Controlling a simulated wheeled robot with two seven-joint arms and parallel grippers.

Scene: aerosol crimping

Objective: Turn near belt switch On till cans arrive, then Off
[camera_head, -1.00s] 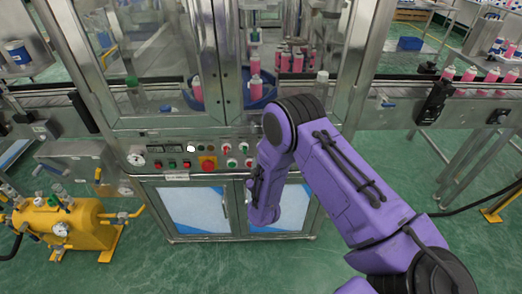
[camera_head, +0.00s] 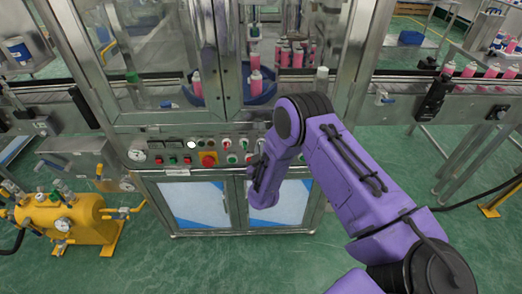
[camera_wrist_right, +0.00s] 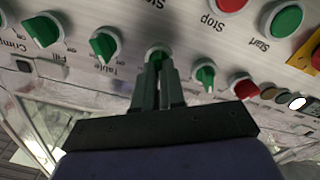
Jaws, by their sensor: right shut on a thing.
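My right gripper (camera_wrist_right: 157,88) is shut on a green switch knob (camera_wrist_right: 158,54) in the right wrist view, its fingers closed around the knob. The knob is one in a row on the machine's control panel (camera_head: 165,146). The panel lettering appears upside down in the wrist view, and the held knob's label is hidden. Pink cans (camera_head: 467,71) stand on the right-hand belt (camera_head: 405,95). My left gripper is not in view.
More pink cans (camera_head: 285,55) stand inside the glazed machine. A yellow tank (camera_head: 62,215) stands on the floor at left.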

